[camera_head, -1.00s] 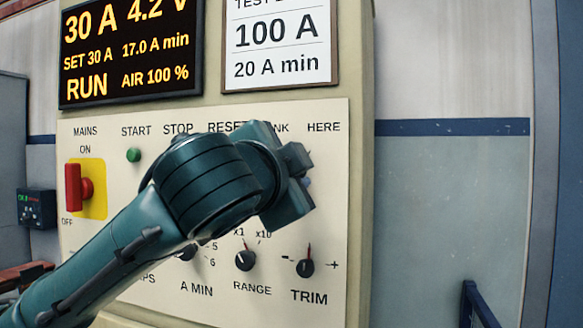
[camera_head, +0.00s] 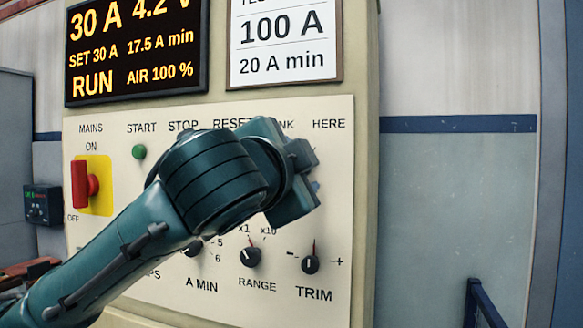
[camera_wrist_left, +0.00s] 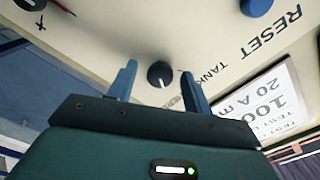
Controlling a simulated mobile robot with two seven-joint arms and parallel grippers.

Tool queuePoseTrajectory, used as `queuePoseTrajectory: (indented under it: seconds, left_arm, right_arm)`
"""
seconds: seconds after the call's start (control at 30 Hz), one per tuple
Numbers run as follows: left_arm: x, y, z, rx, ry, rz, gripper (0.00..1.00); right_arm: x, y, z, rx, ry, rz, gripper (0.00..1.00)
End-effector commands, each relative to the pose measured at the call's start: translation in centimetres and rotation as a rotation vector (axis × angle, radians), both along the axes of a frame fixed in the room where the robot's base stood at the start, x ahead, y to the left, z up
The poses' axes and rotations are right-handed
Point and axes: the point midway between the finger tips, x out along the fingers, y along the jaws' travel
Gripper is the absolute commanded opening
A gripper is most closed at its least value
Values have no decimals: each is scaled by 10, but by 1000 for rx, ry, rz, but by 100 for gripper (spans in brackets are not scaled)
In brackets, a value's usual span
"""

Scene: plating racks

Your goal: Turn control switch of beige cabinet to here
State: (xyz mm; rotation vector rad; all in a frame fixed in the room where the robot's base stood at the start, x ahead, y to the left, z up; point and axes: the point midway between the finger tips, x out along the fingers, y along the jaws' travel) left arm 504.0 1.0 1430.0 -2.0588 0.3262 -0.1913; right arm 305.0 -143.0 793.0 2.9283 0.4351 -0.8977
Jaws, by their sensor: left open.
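The beige cabinet (camera_head: 358,200) faces me with its cream control panel. The control switch, a black round knob with a pale mark (camera_wrist_left: 160,74), shows in the left wrist view beside the TANK label; in the head view my left gripper hides it, below the TANK and HERE labels. My left gripper (camera_head: 300,186) is in front of the panel's right part. In the left wrist view its two blue fingers (camera_wrist_left: 159,72) are open, one on each side of the knob, with gaps visible. I cannot tell how deep they reach. My right gripper is not in view.
The RESET button (camera_wrist_left: 257,6) is near the knob. The RANGE knob (camera_head: 249,257) and TRIM knob (camera_head: 310,263) sit below my gripper. The red MAINS switch (camera_head: 84,184) and green START button (camera_head: 139,152) are left. A blue rail (camera_head: 482,306) stands at lower right.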

Motion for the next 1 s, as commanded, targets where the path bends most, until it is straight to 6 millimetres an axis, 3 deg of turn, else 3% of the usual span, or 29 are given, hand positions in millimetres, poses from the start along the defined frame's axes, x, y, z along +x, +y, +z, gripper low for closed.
queuePoseTrajectory:
  seconds: [0.17,0.6,0.8,1.0]
  left_arm:
    - [-18,5,-1,-1,-4,-3,50]
    - [-105,34,-1,0,-5,-3,50]
    - [-123,40,0,-1,-2,-1,50]
    - [-125,41,0,0,-1,0,50]
  right_arm:
    - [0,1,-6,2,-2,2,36]
    - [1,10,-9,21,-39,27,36]
    - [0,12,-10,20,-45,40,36]
    - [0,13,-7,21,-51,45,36]
